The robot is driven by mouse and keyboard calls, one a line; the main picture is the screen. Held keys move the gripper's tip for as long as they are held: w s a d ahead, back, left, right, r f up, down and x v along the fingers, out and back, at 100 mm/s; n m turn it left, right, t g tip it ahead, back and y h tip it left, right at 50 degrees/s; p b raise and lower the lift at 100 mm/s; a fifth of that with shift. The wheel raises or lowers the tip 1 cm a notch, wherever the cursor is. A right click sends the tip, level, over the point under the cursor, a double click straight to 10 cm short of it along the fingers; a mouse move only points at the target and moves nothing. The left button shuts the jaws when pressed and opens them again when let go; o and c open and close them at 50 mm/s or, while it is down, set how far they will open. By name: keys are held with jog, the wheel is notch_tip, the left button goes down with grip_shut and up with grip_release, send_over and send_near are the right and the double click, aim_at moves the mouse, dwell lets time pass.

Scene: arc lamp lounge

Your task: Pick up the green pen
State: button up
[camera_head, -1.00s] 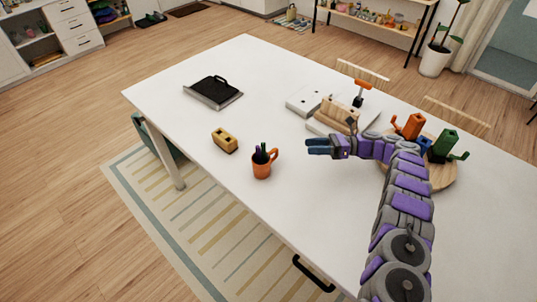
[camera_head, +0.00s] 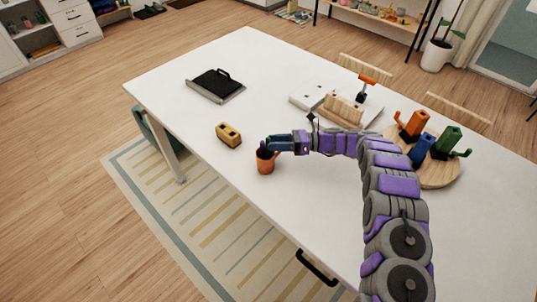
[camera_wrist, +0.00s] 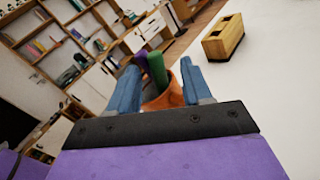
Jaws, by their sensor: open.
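The green pen (camera_wrist: 157,70) stands in an orange mug (camera_head: 265,162) near the front edge of the white table. A purple pen (camera_wrist: 140,60) stands beside it in the same mug; the mug also shows in the wrist view (camera_wrist: 168,96). My gripper (camera_head: 272,145) is open at the mug's top, reaching in from the right. In the wrist view its two blue fingers (camera_wrist: 158,88) lie on either side of the pens. In the head view the fingers hide most of the pens. I cannot tell whether a finger touches a pen.
A yellow block with holes (camera_head: 229,134) stands left of the mug on the table (camera_head: 180,118). A black-and-grey tray (camera_head: 216,84) lies farther back.

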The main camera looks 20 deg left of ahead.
jog(key=shift+x, duration=1.2)
jog(key=shift+w+d, duration=0.2)
jog(key=shift+d, duration=0.15)
jog(key=shift+d+r, duration=0.15)
jog(key=shift+d, duration=0.35)
jog(key=shift+c, duration=1.4)
jog(key=c, duration=0.3)
jog(key=shift+a, duration=0.6)
grip_shut()
jog(key=shift+d, duration=0.1)
